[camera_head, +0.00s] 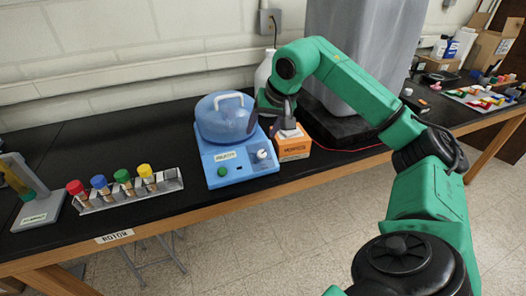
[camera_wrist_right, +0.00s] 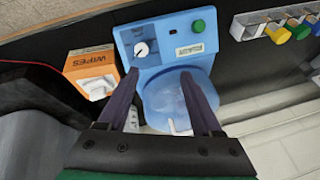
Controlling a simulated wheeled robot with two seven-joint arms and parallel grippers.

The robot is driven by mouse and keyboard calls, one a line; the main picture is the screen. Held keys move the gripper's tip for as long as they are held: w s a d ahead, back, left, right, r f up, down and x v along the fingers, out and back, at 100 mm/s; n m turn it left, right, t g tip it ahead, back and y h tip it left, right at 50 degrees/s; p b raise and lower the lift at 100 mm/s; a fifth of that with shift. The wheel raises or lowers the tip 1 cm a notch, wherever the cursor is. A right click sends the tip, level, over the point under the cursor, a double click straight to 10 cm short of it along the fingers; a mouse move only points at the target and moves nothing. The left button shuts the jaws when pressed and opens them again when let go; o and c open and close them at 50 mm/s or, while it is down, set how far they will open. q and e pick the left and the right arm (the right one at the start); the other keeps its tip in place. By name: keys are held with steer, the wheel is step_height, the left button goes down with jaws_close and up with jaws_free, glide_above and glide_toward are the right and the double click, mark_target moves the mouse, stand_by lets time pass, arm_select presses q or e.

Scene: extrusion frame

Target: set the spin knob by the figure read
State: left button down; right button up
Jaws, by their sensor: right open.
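The blue centrifuge (camera_head: 243,167) stands on the black bench, its domed lid with a white handle down. Its white spin knob (camera_head: 262,154) sits on the front panel, right of a pale label and the green button (camera_head: 222,171). In the right wrist view the knob (camera_wrist_right: 141,49) shows a dark pointer mark; its scale is too small to read. My right gripper (camera_head: 287,122) is beside the lid, above the wipes box. In the wrist view its fingers (camera_wrist_right: 160,74) are apart and empty, short of the knob. My left gripper is out of view.
An orange wipes box (camera_head: 292,151) stands close right of the centrifuge. A rack (camera_head: 113,198) of several colour-capped tubes and a grey tilted stand (camera_head: 38,212) are at left. A large grey container (camera_head: 360,50) stands behind my right arm. Bare bench lies behind the rack.

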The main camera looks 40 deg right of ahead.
mark_target(262, 152)
steer(key=shift+g+h, duration=0.3)
steer(key=shift+h, duration=0.2)
steer(key=d+p+x, duration=0.1)
steer(key=x, duration=0.3)
steer(key=p+x, duration=0.1)
steer(key=x, duration=0.3)
steer(key=s+d+x, duration=0.1)
steer(key=x, duration=0.4)
steer(key=shift+d+f+p, duration=0.1)
steer(key=shift+d+p, duration=0.2)
steer(key=shift+p, duration=0.1)
steer(key=shift+w+f, duration=0.2)
steer(key=shift+f, duration=0.15)
jaws_close()
